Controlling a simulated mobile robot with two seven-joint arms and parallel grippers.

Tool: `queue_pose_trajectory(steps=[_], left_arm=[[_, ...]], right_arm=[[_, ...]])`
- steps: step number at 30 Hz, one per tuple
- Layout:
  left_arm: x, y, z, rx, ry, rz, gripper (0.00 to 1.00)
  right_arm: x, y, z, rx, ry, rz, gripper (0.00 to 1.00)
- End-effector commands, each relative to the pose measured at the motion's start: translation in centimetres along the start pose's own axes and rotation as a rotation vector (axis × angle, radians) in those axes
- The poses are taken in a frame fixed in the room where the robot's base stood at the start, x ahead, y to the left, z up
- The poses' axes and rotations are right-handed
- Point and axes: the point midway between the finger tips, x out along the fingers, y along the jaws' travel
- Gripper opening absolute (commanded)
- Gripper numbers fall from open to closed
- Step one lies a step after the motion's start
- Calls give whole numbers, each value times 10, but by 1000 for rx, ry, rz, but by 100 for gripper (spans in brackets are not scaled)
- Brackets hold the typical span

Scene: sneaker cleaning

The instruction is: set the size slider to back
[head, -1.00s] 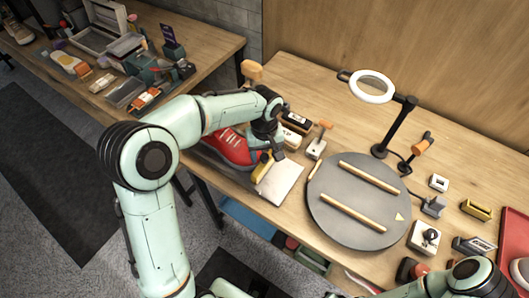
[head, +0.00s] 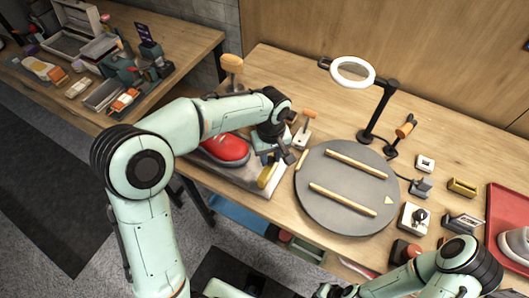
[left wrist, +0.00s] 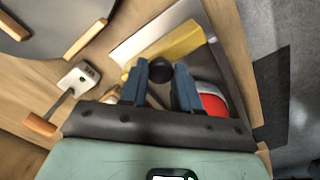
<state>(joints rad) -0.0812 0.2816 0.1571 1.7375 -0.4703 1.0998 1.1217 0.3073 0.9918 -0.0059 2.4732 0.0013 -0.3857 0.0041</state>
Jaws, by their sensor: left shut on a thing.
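The size slider is a yellow block (head: 267,176) with a round black knob (left wrist: 162,70), on a pale plate (head: 245,176) at the table's front edge. The yellow block also shows in the left wrist view (left wrist: 180,43). A red shoe (head: 226,150) lies on the left of the same plate. My left gripper (head: 281,159) is over the slider. In the left wrist view its blue fingers (left wrist: 163,85) are shut on the black knob. It hides part of the slider in the head view. My right gripper (head: 328,291) is at the bottom edge, mostly cut off.
A grey round turntable (head: 325,215) with two wooden bars stands just right of the slider. An orange-handled tool (head: 303,130) stands behind. A ring lamp (head: 353,71) is farther back. A red tray (head: 508,205) is at the far right.

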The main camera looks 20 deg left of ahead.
Motion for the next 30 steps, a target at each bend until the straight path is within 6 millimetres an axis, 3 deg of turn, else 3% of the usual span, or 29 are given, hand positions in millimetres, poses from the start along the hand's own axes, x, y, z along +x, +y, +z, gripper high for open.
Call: queue_pose_trajectory(steps=[3,4,6,17,20,30], left_arm=[[0,0,0,0,1,-1,0],[0,0,0,0,0,-1,41],[0,-1,-1,0,0,-1,57],[-6,0,-1,-1,1,0,57],[-19,0,-1,-1,3,2,57],[-95,1,-1,-1,3,4,57]], right_arm=[[0,0,0,0,0,0,0],[0,0,0,0,0,0,0],[0,0,0,0,0,0,0],[-1,0,0,0,1,0,0],[-3,-1,-1,-1,2,-1,0],[-16,-8,-6,-4,10,-3,0]])
